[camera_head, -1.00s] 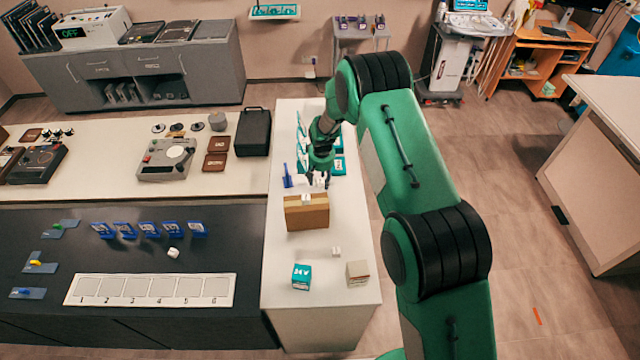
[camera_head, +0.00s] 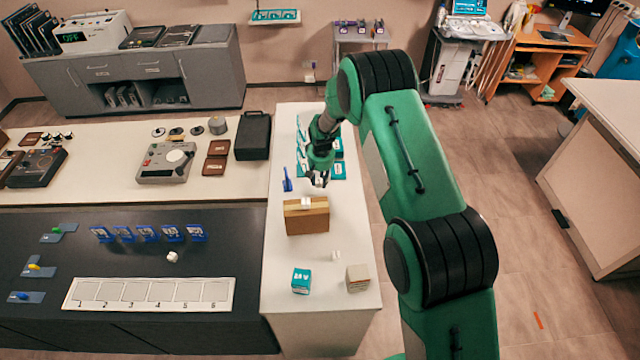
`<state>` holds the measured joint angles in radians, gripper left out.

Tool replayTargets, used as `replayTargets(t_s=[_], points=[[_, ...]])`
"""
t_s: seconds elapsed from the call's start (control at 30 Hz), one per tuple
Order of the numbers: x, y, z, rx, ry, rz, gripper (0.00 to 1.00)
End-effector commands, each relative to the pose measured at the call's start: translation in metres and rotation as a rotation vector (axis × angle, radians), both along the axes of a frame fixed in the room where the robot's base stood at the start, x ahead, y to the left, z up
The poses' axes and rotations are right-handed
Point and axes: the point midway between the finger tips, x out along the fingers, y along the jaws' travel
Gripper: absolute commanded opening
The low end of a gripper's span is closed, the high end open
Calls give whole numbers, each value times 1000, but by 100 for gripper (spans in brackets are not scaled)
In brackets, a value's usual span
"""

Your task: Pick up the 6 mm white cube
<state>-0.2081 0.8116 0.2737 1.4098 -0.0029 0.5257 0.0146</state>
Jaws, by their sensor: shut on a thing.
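My gripper (camera_head: 319,183) is above the white table, just behind the cardboard box. It is shut on a small white thing at its fingertips, which looks like a cube but is too small to size. Small white cubes also show on top of the cardboard box (camera_head: 306,220), on the white table (camera_head: 336,255) in front of it, and on the dark counter (camera_head: 172,257). I cannot read any size on them.
A teal box (camera_head: 301,281) and a beige box (camera_head: 357,278) stand near the front of the white table (camera_head: 325,320). A blue upright item (camera_head: 287,180) is left of my gripper. A numbered strip (camera_head: 150,293) lies on the dark counter.

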Motion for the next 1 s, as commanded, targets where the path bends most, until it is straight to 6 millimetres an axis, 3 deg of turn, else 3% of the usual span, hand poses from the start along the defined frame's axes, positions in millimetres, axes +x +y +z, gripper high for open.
replayTargets(t_s=[0.5, 1.0], points=[[0, 0, 69, 0, -1, 0, 10], [0, 0, 77, 0, 0, 0, 10]])
